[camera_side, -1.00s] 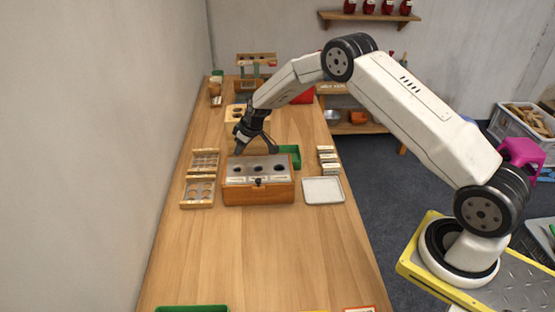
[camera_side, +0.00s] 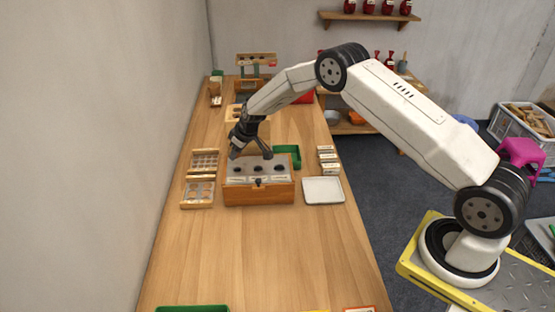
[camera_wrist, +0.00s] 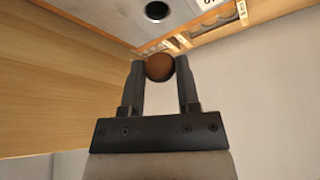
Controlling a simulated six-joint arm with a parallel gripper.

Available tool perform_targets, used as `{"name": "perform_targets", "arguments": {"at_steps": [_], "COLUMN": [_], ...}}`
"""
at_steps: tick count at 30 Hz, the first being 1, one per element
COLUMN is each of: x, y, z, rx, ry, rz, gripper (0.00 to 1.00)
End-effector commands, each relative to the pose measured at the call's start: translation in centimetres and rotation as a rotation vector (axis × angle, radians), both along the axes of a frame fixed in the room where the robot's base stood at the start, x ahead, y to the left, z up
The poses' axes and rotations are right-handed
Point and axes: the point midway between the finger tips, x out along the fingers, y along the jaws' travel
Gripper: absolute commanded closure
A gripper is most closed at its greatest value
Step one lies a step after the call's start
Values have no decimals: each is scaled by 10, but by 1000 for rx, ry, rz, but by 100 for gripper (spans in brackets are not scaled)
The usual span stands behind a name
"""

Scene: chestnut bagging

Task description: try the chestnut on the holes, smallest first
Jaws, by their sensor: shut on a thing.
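The brown chestnut (camera_wrist: 159,67) is held between the two fingertips of my gripper (camera_wrist: 160,74) in the wrist view. In the side view my gripper (camera_side: 251,155) is low over the back left part of the hole box (camera_side: 258,194), and the chestnut cannot be made out there. The wooden box has a grey top plate (camera_side: 245,178) with a row of three dark holes. One dark hole (camera_wrist: 157,11) shows in the plate at the top of the wrist view, apart from the chestnut. I cannot tell which hole it is.
Wooden trays with round cups (camera_side: 198,193) stand left of the box. A green bin (camera_side: 290,152) is behind it at the right. A white tray (camera_side: 323,190) and a stack of labelled packs (camera_side: 328,160) stand to the right. The front table is mostly clear.

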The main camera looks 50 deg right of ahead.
Motion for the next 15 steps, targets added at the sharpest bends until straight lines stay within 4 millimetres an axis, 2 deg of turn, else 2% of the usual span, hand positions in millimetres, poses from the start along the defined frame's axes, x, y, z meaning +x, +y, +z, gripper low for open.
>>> {"name": "perform_targets", "arguments": {"at_steps": [15], "x": [0], "y": [0], "z": [-31], "rx": [0], "ry": [1], "rz": [0], "gripper": [88]}}
